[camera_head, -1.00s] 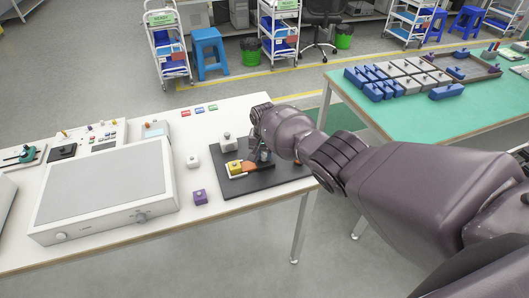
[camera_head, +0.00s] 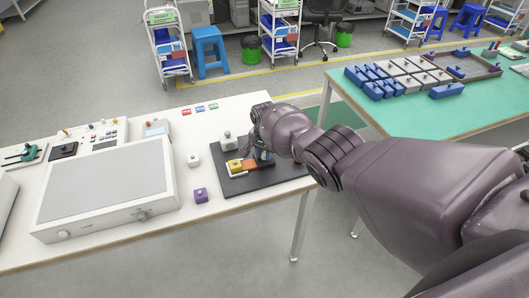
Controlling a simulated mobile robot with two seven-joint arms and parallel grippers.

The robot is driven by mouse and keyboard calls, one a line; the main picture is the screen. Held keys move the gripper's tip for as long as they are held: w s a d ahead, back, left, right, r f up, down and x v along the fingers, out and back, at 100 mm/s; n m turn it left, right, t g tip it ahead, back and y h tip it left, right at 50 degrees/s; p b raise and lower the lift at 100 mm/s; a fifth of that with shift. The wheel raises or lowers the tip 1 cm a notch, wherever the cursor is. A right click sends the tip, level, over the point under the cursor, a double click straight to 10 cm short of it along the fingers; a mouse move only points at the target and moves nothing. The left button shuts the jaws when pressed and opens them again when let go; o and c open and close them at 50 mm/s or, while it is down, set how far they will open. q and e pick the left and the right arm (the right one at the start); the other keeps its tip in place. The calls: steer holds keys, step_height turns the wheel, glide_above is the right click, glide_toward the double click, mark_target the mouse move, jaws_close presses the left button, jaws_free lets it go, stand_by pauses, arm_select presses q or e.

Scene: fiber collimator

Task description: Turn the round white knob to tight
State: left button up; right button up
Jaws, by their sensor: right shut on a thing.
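My right gripper (camera_head: 258,152) reaches down over the black base plate (camera_head: 238,184) on the white table. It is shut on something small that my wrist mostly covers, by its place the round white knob. The knob's own shape and setting cannot be made out. Right beside the fingers on the plate are a yellow block (camera_head: 235,165) and an orange piece (camera_head: 249,164). A pale grey block with a small top knob (camera_head: 229,142) stands at the plate's back left, apart from the gripper. My left gripper is not in view.
A large grey instrument box (camera_head: 105,190) fills the table's left. A white block (camera_head: 193,160) and a purple block (camera_head: 200,195) stand left of the plate. Small coloured labels (camera_head: 199,108) lie at the back. A green-topped table (camera_head: 400,115) stands to the right.

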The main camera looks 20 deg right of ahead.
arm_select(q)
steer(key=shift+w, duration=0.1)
arm_select(e)
steer(key=shift+r, duration=0.1)
steer(key=o, duration=0.9)
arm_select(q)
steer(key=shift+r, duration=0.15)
arm_select(e)
steer(key=shift+r, duration=0.1)
steer(key=shift+r+p, duration=0.3)
step_height(320, 180, up, 5)
steer(key=p, duration=0.3)
step_height(320, 180, up, 3)
steer(key=shift+r+p, duration=0.15)
steer(key=shift+p, duration=0.5)
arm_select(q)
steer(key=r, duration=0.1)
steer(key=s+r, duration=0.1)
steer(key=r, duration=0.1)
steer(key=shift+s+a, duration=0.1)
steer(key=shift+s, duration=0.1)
arm_select(e)
steer(key=shift+r, duration=0.85)
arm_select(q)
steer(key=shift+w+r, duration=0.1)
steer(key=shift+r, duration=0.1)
